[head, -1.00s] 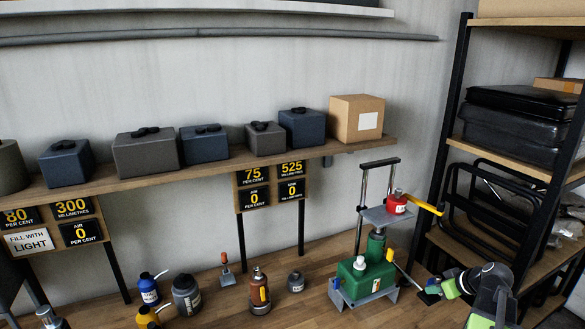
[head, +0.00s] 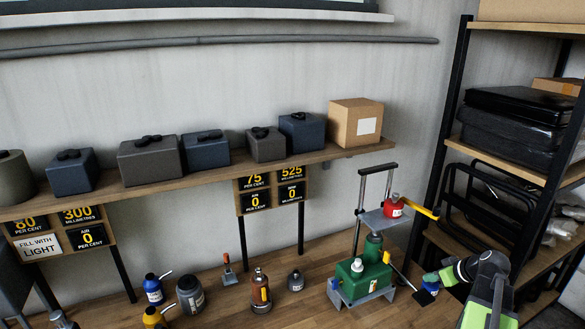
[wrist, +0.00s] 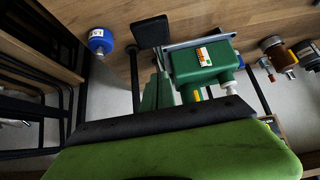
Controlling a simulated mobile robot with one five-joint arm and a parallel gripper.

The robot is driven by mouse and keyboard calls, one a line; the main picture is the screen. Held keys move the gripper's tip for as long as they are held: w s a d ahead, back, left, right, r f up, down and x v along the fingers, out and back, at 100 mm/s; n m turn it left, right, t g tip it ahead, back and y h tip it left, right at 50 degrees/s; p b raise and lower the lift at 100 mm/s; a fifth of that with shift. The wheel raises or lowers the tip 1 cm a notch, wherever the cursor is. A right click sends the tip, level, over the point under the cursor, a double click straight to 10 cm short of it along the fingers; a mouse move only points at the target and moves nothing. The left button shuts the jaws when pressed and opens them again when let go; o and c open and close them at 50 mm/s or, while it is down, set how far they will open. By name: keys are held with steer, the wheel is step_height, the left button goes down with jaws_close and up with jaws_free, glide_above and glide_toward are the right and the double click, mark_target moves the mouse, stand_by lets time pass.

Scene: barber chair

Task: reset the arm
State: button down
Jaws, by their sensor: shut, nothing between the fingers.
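My gripper (head: 434,277) is at the lower right in the head view, at the end of my dark and lime-green arm. It is shut and empty. It is just right of the green pump stand (head: 362,278), close to a small blue container (head: 429,288). In the wrist view, the dark edge and lime-green body of my gripper (wrist: 160,122) fill the lower part. The blue container (wrist: 101,40) shows at the upper left there, apart from my gripper.
A black metal shelf rack (head: 455,125) stands close on the right. Several bottles, including an orange-brown one (head: 260,290), stand on the wooden surface to the left.

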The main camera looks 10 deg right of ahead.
steer(key=w+a+f+g+b, duration=0.15)
steer(key=a+f, duration=0.25)
steer(key=a, duration=0.5)
steer(key=w+a+f+g+b, duration=0.1)
steer(key=a+f+g+b, duration=0.2)
steer(key=a, duration=0.6)
steer(key=s+a+f+m+g+h+b, duration=0.1)
steer(key=s+a+f+b, duration=0.1)
steer(key=a, duration=0.8)
steer(key=s+a+f+m+g+h+b, duration=0.1)
steer(key=a+f, duration=0.4)
steer(key=a, duration=0.5)
steer(key=s+m+g+b, duration=0.1)
steer(key=s, duration=0.1)
steer(key=shift+s+a+f, duration=0.15)
steer(key=shift+s+f, duration=0.05)
steer(key=shift+s, duration=0.1)
